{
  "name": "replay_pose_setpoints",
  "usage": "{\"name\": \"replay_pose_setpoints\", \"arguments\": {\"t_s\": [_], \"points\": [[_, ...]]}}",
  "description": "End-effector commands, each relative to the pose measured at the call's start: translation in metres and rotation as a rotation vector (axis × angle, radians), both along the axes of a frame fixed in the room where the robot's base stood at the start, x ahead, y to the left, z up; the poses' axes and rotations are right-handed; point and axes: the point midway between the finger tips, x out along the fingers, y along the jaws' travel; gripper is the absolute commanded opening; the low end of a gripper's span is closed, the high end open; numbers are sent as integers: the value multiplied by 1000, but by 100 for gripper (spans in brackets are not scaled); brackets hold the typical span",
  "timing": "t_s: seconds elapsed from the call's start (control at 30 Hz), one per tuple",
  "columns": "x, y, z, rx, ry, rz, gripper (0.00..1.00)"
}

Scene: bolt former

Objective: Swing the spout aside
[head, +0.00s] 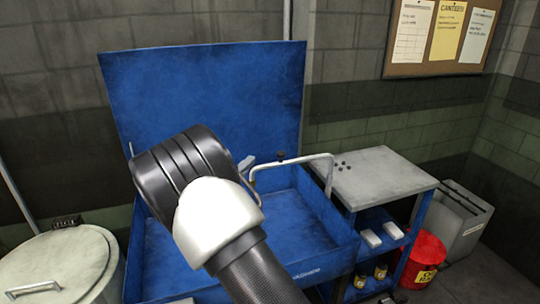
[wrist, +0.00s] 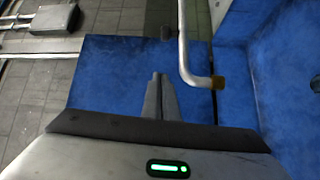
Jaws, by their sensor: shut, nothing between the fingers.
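The spout (head: 300,158) is a bent grey pipe over the open blue basin (head: 325,240) in the head view. In the head view my arm covers the basin's middle and hides my gripper.
The basin's blue lid (head: 210,85) stands raised behind. A grey-topped side table (head: 385,175) is at the right, with items on its lower shelves. A red bin (head: 425,255) and a grey box (head: 462,220) stand beyond it. A lidded grey drum (head: 60,265) is at the left.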

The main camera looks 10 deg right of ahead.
Motion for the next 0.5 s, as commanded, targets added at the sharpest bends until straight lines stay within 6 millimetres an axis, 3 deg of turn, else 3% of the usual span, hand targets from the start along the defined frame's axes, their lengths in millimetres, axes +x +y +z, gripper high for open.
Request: {"name": "replay_pose_setpoints", "arguments": {"t_s": [0.23, 0.5], "points": [[11, -9, 0, 1, -1, -3, 0], [54, -36, 3, 2, -1, -2, 0]]}}
